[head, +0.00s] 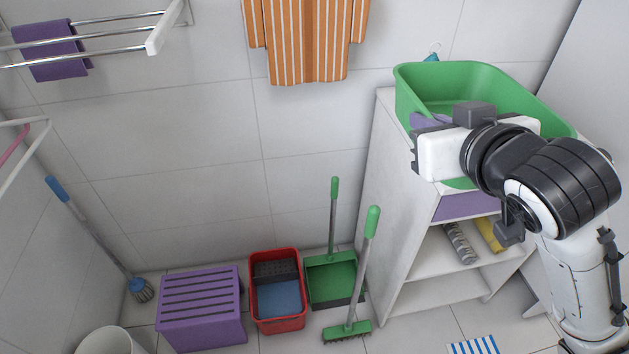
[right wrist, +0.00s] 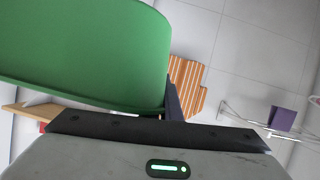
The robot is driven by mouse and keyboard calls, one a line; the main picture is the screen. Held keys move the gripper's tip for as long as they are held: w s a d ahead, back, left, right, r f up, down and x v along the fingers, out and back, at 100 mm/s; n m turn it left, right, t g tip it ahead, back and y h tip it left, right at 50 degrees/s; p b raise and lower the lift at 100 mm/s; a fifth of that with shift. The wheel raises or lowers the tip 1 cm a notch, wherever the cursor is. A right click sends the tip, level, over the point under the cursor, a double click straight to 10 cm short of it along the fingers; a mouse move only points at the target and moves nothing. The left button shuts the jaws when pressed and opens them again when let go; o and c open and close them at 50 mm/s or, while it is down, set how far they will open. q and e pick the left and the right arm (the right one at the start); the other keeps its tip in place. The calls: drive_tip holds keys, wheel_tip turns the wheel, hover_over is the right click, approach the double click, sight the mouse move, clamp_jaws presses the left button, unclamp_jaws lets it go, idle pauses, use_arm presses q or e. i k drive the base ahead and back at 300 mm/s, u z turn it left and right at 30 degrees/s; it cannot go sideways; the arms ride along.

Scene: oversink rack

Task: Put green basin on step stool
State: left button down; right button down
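The green basin (head: 470,85) sits on top of the white shelf unit at the right of the head view, its open side up. It fills the upper left of the right wrist view (right wrist: 90,50). My right gripper (head: 432,150) is at the basin's near side and covers part of it. In the right wrist view a dark finger (right wrist: 174,100) stands right by the basin's edge; whether it grips the rim is unclear. The purple step stool (head: 200,308) with a slatted top stands on the floor at lower left. My left gripper is out of view.
A red bucket (head: 302,318) stands just right of the stool, then a green dustpan (head: 335,290) and a broom (head: 362,280). A white bin (head: 108,340) and a blue-handled mop (head: 90,230) are left. The white shelf unit (head: 385,220) has lower shelves. A wall rack (head: 100,42) hangs upper left.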

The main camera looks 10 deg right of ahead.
sight(197, 296)
drive_tip(key=k, duration=0.45)
drive_tip(key=z, duration=1.5)
drive_tip(key=i, duration=1)
drive_tip(key=u, duration=2.65)
